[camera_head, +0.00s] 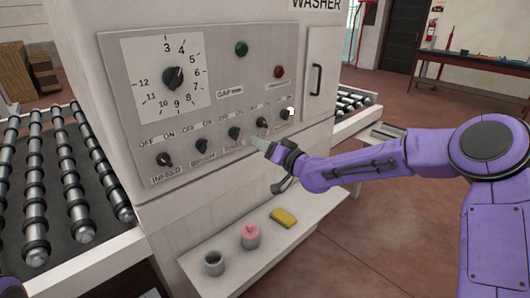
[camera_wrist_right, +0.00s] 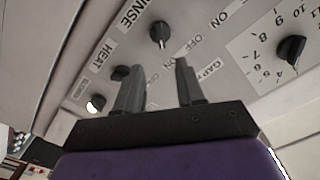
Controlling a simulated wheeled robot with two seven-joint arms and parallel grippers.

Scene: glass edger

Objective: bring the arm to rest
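My right arm, purple, comes in from the right in the head view. Its gripper (camera_head: 264,146) is in front of the lower part of the washer's control panel (camera_head: 215,100), near the row of black knobs. In the right wrist view the two grey fingers of this gripper (camera_wrist_right: 157,82) stand apart with nothing between them. The rinse knob (camera_wrist_right: 160,33) and the heat knob (camera_wrist_right: 121,73) lie beyond the fingertips. I cannot tell the exact gap to the panel. Only a sliver of purple at the lower left corner of the head view may be my left arm; its gripper does not show.
A shelf (camera_head: 204,285) below the panel bears a grey cup (camera_head: 214,263), a pink item in a cup (camera_head: 250,237) and a yellow sponge (camera_head: 284,218). Roller conveyors (camera_head: 75,190) flank the washer. A workbench (camera_head: 475,68) stands at the back right. Floor at the right is open.

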